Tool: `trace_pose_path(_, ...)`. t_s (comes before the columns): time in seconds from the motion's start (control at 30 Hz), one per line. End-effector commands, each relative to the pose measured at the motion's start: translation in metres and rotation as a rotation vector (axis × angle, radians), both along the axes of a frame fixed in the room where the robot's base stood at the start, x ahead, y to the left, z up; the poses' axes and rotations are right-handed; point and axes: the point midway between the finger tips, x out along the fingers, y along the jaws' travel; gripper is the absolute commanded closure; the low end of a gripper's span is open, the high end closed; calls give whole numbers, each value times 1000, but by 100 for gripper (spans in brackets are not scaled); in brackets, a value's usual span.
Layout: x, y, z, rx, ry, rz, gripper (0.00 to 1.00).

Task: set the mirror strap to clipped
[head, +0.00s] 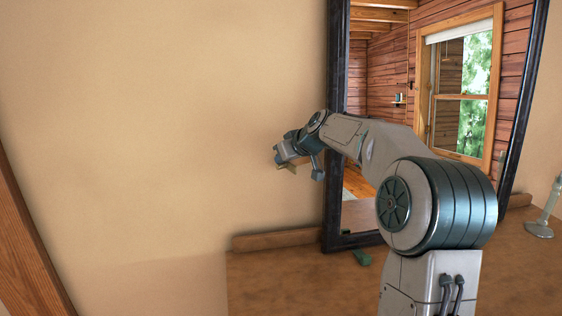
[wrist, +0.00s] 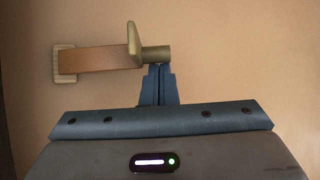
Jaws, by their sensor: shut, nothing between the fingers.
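The mirror strap (wrist: 100,59) shows in the wrist view as a flat brown band running right from a small pale wooden plate (wrist: 63,61) on the wall. At its right end are a raised brass tab (wrist: 133,40) and a short brass cylinder (wrist: 157,53). My gripper (wrist: 157,68) is shut and empty, its fingertips just below the cylinder; I cannot tell whether they touch it. In the head view the mirror (head: 335,130) has a dark frame, and my arm covers part of it. My gripper is at the wall left of the frame, partly hidden by my wrist.
A brown wooden surface (head: 290,275) lies below the mirror with a raised back edge (head: 275,239). A pale stand (head: 543,222) is at the far right. The wall left of my gripper is bare.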

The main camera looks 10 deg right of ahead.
Motion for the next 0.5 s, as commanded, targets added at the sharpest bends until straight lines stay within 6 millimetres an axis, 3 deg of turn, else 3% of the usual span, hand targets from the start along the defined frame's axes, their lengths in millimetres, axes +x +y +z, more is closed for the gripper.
trace_pose_path(0.27,-12,-10,-7,1,-2,139,100)
trace_pose_path(0.5,-29,-25,-4,3,0,363,100)
